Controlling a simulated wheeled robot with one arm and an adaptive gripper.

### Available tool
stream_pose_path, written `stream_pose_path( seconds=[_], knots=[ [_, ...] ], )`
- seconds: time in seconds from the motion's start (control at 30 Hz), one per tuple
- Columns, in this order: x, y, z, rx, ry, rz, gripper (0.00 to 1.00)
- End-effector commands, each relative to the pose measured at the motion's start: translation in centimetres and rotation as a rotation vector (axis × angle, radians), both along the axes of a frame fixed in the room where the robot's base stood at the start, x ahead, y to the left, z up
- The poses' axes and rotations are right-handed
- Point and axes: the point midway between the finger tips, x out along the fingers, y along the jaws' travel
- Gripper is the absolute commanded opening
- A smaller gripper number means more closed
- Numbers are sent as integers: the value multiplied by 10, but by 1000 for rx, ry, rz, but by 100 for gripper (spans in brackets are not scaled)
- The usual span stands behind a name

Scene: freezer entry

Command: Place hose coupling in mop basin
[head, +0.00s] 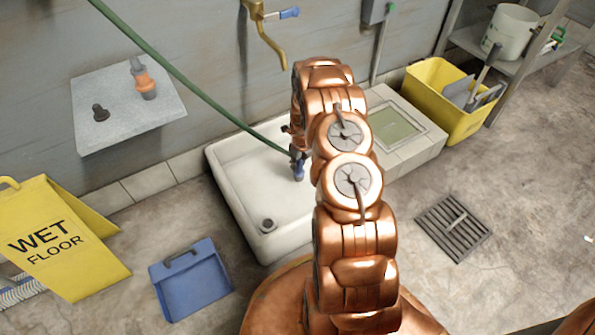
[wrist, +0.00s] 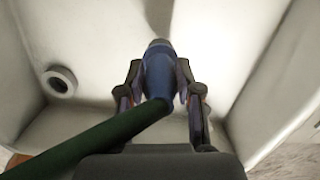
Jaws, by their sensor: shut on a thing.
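The hose coupling is a blue fitting with a grey tip on the end of a green hose. In the wrist view the hose coupling (wrist: 160,72) sits between the two fingers of my gripper (wrist: 161,95), which is shut on it. In the head view the blue coupling (head: 298,170) shows beside my copper arm, over the white mop basin (head: 236,190). My gripper is mostly hidden behind the arm there. The basin's inside fills the wrist view, with its round drain (wrist: 59,82) at the left. I cannot tell whether the coupling touches the basin.
The green hose (head: 190,85) runs from the upper left down to the coupling. A brass tap (head: 265,30) is on the wall above the basin. A wall shelf (head: 125,105), yellow wet floor sign (head: 60,240), blue dustpan (head: 190,280), yellow bin (head: 450,100) and floor grate (head: 453,228) stand around.

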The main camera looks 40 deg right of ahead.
Motion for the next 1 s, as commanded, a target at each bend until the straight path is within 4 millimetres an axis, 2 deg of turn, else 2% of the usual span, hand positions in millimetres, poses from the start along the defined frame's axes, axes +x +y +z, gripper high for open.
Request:
stream_pose_path(
  seconds=[0.33, 0.73, 0.77, 1.0],
  knots=[
    [-1, -1, -38, 1, 1, -1, 0],
    [0, -1, -40, 0, -1, 0, 0],
    [0, -1, -41, 0, -1, 0, 35],
    [0, -1, -41, -1, -1, 0, 60]
  ],
)
